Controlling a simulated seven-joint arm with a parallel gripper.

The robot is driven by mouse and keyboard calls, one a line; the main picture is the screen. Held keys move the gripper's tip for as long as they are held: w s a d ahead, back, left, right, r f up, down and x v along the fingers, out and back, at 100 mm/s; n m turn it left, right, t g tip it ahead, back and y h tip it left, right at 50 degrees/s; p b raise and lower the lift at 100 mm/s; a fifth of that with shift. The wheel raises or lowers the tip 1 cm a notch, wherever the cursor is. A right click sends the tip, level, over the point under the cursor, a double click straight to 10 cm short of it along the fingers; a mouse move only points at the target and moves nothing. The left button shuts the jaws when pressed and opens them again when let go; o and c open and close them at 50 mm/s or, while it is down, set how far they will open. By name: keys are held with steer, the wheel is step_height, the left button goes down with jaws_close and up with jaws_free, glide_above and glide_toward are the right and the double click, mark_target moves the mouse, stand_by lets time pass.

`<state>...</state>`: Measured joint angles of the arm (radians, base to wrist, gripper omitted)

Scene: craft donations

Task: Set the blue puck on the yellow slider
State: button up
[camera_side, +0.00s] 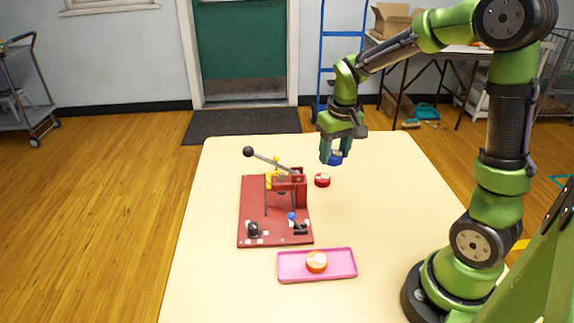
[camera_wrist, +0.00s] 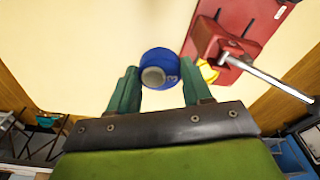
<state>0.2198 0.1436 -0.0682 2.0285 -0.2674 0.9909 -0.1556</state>
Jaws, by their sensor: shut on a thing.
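The blue puck (camera_side: 336,159) is between the fingertips of my gripper (camera_side: 332,157), held above the far part of the table. In the wrist view the blue puck (camera_wrist: 166,59) sits between the two green fingers of my gripper (camera_wrist: 160,84), with a pale round patch facing the camera. The yellow slider (camera_side: 271,181) is on the red press fixture, left of and lower than my gripper in the side view, partly hidden by the fixture's red block. Part of something yellow (camera_wrist: 208,72) shows beside the red block in the wrist view.
The red base plate (camera_side: 253,206) carries a raised lever with a black knob (camera_side: 248,151), a blue knob (camera_side: 291,216) and black parts. A red puck (camera_side: 322,180) lies right of it. A pink tray (camera_side: 342,264) holds an orange puck (camera_side: 316,262). The table's right side is clear.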

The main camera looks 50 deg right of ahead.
step_height(320, 180, up, 2)
steer(key=shift+r, duration=0.15)
steer(key=w+a, duration=0.4)
steer(key=w, duration=1.1)
steer(key=shift+w+f, duration=0.1)
steer(key=shift+f, duration=6.1)
steer(key=shift+f, duration=0.45)
steer(key=o, duration=0.7)
steer(key=shift+o, duration=0.2)
steer(key=shift+r, duration=0.1)
step_height(320, 180, up, 11)
steer(key=s, duration=0.1)
steer(key=shift+s+a, duration=0.15)
steer(key=shift+a, duration=0.05)
